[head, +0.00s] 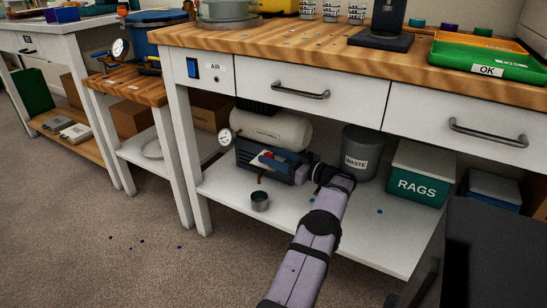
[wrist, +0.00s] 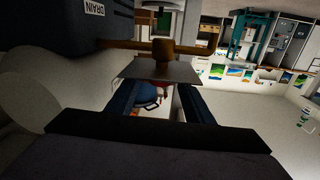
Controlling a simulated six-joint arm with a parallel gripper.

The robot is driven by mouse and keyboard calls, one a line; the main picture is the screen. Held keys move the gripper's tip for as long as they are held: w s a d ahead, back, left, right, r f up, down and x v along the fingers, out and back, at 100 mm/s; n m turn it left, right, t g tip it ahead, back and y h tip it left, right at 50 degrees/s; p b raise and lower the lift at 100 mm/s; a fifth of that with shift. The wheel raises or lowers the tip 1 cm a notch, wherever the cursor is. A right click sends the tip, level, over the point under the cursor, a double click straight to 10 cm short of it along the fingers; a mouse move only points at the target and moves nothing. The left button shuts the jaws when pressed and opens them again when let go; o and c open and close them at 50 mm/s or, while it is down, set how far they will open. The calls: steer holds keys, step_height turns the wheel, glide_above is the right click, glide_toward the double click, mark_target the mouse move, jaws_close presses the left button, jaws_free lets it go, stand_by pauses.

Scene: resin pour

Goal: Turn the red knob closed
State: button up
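A grey-blue compressor unit (head: 272,162) sits on the lower shelf under the bench, with a small red part (head: 267,154) on its upper front. I cannot tell whether that part is the red knob. In the wrist view, a brass-coloured fitting (wrist: 163,49) on a brown bar is ahead of my gripper (wrist: 158,92), near a DRAIN label (wrist: 95,10). The gripper's dark blue fingers are apart, with a gap between them and nothing seen held. A small red spot shows through the gap, too small to identify. In the head view, my gripper is at the compressor's right, its fingers hidden.
A small metal cup (head: 260,202) stands on the shelf in front of the compressor. A pale tank (head: 275,131) lies behind it. A grey WASTE bin (head: 362,148) and a green RAGS box (head: 417,178) stand to the right. The bench drawers (head: 300,85) hang above; the front shelf is mostly clear.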

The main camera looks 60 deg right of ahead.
steer(key=s+p, duration=0.3)
steer(key=s, duration=0.4)
steer(key=shift+s+a, duration=0.2)
